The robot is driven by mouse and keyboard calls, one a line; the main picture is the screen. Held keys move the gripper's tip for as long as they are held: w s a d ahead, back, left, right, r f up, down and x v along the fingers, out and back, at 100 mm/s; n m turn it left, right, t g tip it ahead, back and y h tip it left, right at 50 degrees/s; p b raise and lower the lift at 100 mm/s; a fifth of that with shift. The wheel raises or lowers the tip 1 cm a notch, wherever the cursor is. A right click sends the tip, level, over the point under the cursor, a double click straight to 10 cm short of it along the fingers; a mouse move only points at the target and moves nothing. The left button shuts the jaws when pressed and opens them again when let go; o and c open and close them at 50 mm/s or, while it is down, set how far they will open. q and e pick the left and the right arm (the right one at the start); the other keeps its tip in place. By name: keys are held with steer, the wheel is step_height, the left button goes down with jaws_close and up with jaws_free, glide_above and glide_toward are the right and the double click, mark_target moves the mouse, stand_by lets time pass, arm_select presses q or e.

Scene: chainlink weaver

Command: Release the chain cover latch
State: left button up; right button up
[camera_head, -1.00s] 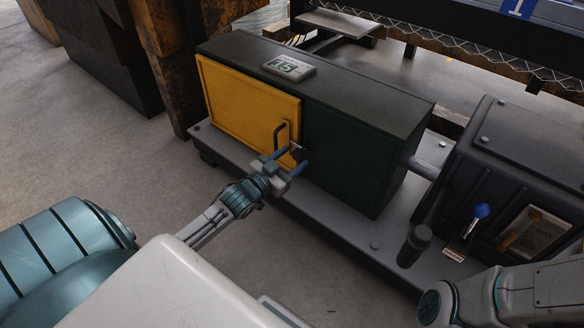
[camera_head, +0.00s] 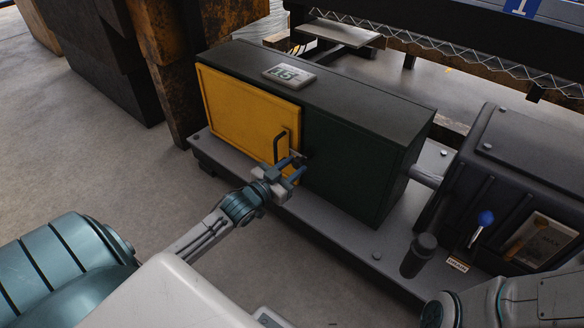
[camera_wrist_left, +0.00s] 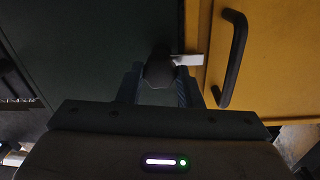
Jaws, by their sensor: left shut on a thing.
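The yellow chain cover (camera_head: 240,112) is closed flat against the front of a dark green housing (camera_head: 345,165). A dark bar handle (camera_head: 277,147) stands upright near its right edge and also shows in the left wrist view (camera_wrist_left: 234,58). Beside the handle, at the seam, is the latch, a dark round knob (camera_wrist_left: 159,69) with a pale metal tab (camera_wrist_left: 190,60) reaching onto the yellow cover. My left gripper (camera_head: 296,167) is shut on the latch knob, one finger on each side in the left wrist view (camera_wrist_left: 160,88). My right gripper is out of the head view.
A grey base plate (camera_head: 375,265) runs under the housing. A dark machine block (camera_head: 510,170) with a blue-knobbed lever (camera_head: 485,218) stands at the right. Rusty blocks (camera_head: 170,60) stand behind left. Open floor (camera_head: 90,165) lies before the cover.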

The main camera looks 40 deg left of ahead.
arm_select(q)
steer(key=shift+m, duration=0.3)
steer(key=m, duration=0.3)
steer(key=shift+m+b, duration=0.3)
steer(key=shift+b, duration=0.05)
steer(key=m, duration=0.8)
steer(key=shift+m+y, duration=0.3)
steer(key=m+p, duration=0.1)
steer(key=m, duration=0.3)
steer(key=shift+m, duration=0.3)
steer(key=o, duration=1)
